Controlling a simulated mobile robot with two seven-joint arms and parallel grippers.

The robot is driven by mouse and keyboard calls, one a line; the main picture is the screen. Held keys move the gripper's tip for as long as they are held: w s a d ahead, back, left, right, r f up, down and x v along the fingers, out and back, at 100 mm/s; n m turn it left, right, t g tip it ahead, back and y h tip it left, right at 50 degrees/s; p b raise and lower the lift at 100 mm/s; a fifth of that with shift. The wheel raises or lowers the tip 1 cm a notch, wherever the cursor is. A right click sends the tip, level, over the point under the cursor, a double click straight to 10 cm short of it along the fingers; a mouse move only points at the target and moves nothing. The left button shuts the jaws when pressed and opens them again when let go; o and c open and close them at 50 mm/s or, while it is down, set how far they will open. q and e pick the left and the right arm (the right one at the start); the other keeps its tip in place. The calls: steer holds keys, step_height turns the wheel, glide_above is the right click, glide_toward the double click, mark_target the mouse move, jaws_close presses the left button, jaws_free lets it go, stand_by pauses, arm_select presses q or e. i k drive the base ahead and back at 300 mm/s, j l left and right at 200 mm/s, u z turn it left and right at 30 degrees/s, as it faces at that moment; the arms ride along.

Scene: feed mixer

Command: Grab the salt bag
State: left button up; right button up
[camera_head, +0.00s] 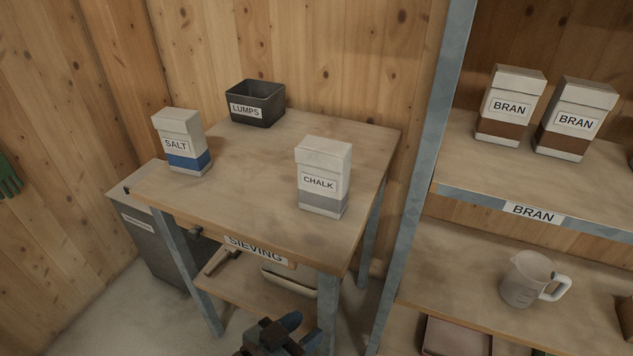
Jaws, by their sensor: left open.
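The salt bag (183,141), white with a blue band and a SALT label, stands upright near the left edge of the sieving table (245,180). My left gripper (299,331) is at the bottom of the view, low in front of the table and well apart from the bag. It is open, and I see nothing between its fingers. My right gripper is not in view.
A chalk bag (323,177) stands at the table's right front, and a dark lumps bin (256,104) at the back. A blue-grey shelf post (418,180) rises right of the table. Bran bags (510,106) and a jug (527,279) stand on shelves. The tabletop's middle is clear.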

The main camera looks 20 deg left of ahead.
mark_target(181, 131)
steer(key=u, duration=1.5)
steer(key=i+j+z, duration=0.3)
steer(key=j, duration=0.2)
